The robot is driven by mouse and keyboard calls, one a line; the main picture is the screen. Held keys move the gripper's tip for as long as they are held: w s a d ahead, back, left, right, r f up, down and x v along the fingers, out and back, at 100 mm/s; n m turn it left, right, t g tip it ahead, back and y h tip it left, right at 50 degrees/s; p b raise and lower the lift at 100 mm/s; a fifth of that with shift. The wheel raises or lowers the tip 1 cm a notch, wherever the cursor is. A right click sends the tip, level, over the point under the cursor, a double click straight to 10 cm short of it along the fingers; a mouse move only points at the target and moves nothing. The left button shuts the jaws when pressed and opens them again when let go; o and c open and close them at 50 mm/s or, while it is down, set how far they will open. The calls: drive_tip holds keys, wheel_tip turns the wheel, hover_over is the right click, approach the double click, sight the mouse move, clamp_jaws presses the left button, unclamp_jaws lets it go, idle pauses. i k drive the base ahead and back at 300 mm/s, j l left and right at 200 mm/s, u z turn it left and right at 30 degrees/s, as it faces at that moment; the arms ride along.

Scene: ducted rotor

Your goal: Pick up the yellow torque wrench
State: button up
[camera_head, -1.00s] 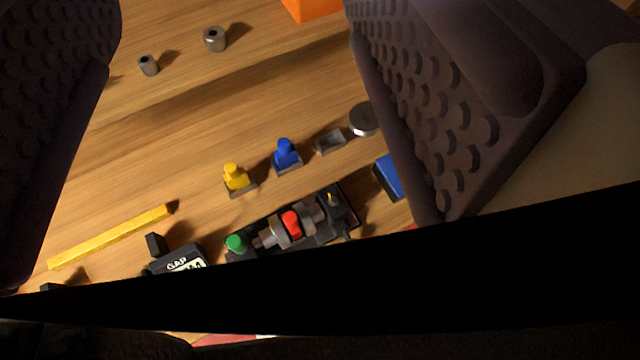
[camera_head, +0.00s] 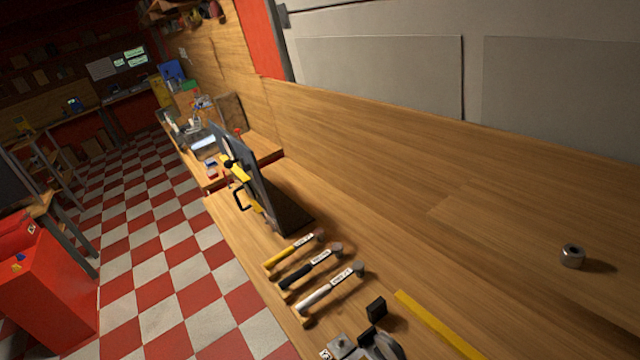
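Three similar labelled tools with grey heads lie side by side on the wooden bench. The farthest has a yellow shaft and appears to be the yellow torque wrench (camera_head: 288,253); its label is too small to read. It lies lengthwise across the bench, with its head to the right and its other end towards the front edge. Nothing covers it.
A black-shafted tool (camera_head: 306,270) and a white-shafted tool (camera_head: 328,291) lie just nearer. An upright dark panel (camera_head: 262,185) stands beyond them. A yellow bar (camera_head: 436,324) and a black block (camera_head: 376,308) lie nearer. A grey cylinder (camera_head: 572,256) stands at right. The checkered floor (camera_head: 180,290) is open at left.

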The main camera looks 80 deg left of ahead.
sight(319, 232)
drive_tip(key=u, duration=2.3)
drive_tip(key=j+z, duration=0.1)
drive_tip(key=z, duration=0.75)
drive_tip(key=k+j+z, duration=0.1)
drive_tip(key=z, duration=0.35)
drive_tip(key=j+z, duration=0.1)
drive_tip(key=z, duration=0.3)
drive_tip(key=k+z, duration=0.1)
drive_tip(key=z, duration=0.75)
drive_tip(key=k+z, duration=0.2)
drive_tip(key=k, duration=0.3)
drive_tip(key=u, duration=2.35)
